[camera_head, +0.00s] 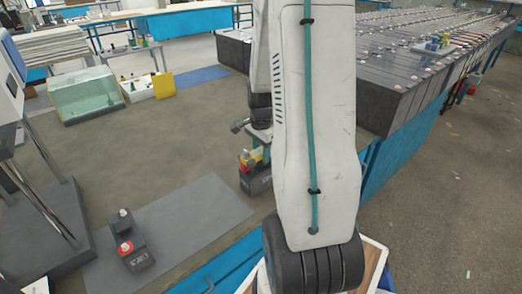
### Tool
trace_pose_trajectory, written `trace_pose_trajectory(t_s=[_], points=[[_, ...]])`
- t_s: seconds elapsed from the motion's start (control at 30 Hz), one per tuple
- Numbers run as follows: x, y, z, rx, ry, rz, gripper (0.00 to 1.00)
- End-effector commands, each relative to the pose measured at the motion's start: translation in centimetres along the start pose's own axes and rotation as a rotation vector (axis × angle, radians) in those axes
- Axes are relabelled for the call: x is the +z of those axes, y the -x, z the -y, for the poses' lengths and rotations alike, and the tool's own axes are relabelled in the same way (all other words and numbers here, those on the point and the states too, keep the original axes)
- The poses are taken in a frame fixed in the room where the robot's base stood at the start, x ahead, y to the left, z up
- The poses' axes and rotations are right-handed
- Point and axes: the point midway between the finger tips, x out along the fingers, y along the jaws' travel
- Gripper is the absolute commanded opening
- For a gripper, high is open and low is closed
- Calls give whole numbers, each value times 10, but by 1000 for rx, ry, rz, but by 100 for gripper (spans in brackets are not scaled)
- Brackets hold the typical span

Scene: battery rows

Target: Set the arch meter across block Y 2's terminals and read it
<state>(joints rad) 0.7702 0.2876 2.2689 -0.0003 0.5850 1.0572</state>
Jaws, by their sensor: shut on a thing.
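My gripper (258,134) is at the middle of the view, partly hidden behind my own white arm. It is shut on a small green piece with yellow on it, which looks like the arch meter (252,157). The meter is over a dark block (255,183) with a red part and a pale label too small to read. I cannot tell whether its feet touch the terminals. Another dark block (132,251) with a red terminal and a pale terminal lies on the grey mat at the lower left. Its label is not clearly readable.
The grey mat (195,222) is mostly bare. A glass tank (86,96), a white bin (137,88) and a yellow panel (163,85) stand at the back left. A long rack of dark battery blocks (385,95) runs along the right, beside a blue-sided bench.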

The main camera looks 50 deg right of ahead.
Motion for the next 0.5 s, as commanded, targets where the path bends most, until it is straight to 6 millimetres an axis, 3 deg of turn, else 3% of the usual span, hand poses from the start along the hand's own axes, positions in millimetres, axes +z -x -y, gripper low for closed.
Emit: trace_pose_trajectory(t_s=[0.1, 0.13, 0.2, 0.5], points=[[0, -3, 0, 0, 0, 0, 0], [0, -3, 0, 0, 0, 0, 39], [0, -3, 0, 0, 0, 0, 58], [0, -2, 0, 0, 0, 0, 62]])
